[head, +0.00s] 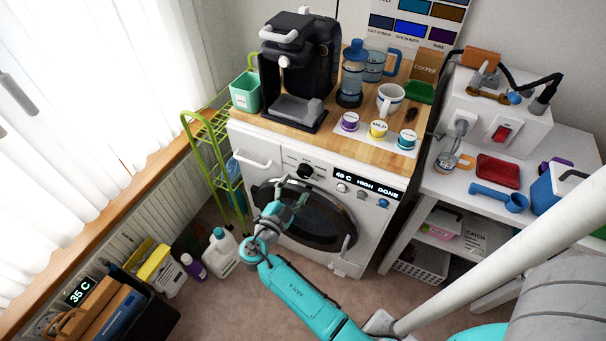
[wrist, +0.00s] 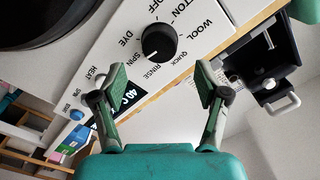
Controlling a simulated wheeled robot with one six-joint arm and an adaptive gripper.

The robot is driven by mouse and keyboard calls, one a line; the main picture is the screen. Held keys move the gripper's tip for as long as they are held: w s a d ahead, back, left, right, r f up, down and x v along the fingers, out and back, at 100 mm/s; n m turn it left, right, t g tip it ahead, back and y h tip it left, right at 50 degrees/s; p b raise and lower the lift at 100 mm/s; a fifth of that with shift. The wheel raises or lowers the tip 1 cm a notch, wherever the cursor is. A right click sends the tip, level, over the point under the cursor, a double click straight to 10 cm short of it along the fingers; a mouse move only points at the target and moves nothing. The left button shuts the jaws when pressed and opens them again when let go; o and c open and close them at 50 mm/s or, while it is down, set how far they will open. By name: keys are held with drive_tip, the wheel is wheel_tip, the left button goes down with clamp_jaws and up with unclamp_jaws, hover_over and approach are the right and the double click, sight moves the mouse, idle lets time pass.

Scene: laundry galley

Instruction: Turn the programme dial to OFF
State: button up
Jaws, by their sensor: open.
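The programme dial (wrist: 159,41) is a round black knob on the white washing machine's front panel, ringed by OFF, COTTON, WOOL, QUICK, RINSE, SPIN and DYE. A pale mark on the knob seems to face the RINSE and SPIN side, away from OFF. In the head view the dial (head: 305,171) is left of the display. My gripper (wrist: 162,84) is open and empty. Its two fingers point toward the panel and are spread wider than the dial, apart from it. In the head view my gripper (head: 285,198) is in front of the round door, just below the dial.
The display (head: 367,184) reads 40 C HIGH DONE, with small buttons below it. A coffee machine (head: 299,68), cups and pods stand on the wooden top (head: 251,119). A green rack (head: 214,137) is left of the washer; a white table (head: 449,185) is right. Bottles stand on the floor.

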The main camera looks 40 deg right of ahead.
sight(303, 175)
drive_tip(key=shift+x, duration=3.05)
drive_tip(key=c, duration=1.1)
drive_tip(key=shift+c, duration=0.2)
